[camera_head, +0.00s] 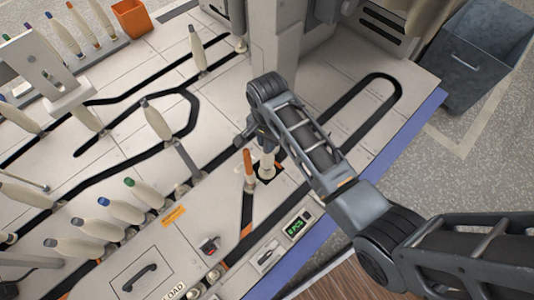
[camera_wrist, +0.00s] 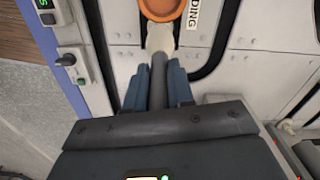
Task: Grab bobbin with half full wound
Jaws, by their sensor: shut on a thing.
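My gripper (camera_head: 262,138) is over the tray, near the middle of the head view. In the wrist view its blue fingers (camera_wrist: 157,80) are closed on the dark, bare upper part of a bobbin (camera_wrist: 159,62). The bobbin's pale lower part shows beyond the fingertips. In the head view the held bobbin (camera_head: 267,164) is upright below the gripper, over a dark square. I cannot tell whether its foot touches the surface. An orange-topped bobbin (camera_head: 249,166) stands close to its left. An orange round shape (camera_wrist: 162,8) also shows at the top of the wrist view.
Several pale bobbins stand on the machine top, including a blue-topped one (camera_head: 121,210) and a green-topped one (camera_head: 144,193). A counter panel (camera_head: 295,228) is at the front edge. An orange box (camera_head: 132,17) is at the back, and a grey bin (camera_head: 485,52) at right.

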